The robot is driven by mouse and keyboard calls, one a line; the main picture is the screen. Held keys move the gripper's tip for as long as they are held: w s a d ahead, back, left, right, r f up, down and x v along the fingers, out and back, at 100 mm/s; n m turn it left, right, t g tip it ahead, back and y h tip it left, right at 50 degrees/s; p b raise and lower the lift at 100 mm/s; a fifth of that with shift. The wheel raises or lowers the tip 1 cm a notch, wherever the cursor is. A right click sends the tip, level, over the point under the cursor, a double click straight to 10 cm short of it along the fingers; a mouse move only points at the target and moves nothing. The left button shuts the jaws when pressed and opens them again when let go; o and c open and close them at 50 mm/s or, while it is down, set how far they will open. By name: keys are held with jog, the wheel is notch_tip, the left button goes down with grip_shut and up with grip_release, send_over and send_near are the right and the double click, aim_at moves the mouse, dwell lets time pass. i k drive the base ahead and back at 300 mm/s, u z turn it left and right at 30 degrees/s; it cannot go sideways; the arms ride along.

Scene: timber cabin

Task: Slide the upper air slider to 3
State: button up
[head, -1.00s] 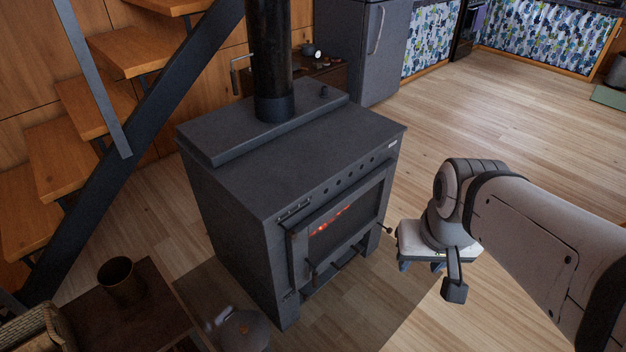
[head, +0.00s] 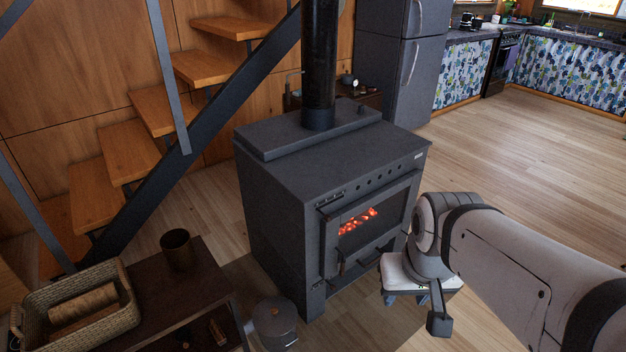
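The dark grey wood stove (head: 330,170) stands in the middle of the head view, with embers glowing behind its door glass. A small slotted strip (head: 331,198) sits at the upper left of its front, above the door. It may be the upper air slider, but its knob and numbers are too small to read. My gripper (head: 405,298) is in front of the stove's right side, low and apart from the strip. Two bluish fingers show below its pale body with a gap between them, and nothing shows in it. My arm hides part of the lower right front.
A grey canister (head: 274,325) stands on the floor before the stove. Stairs (head: 125,150) rise behind left. Open floor (head: 500,150) lies to the right.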

aim_at(327, 218)
jog(key=u, duration=0.2)
jog(key=i, duration=1)
jog(key=u, duration=0.75)
jog(key=k, duration=1.15)
jog(key=z, duration=0.4)
jog(key=i, duration=1)
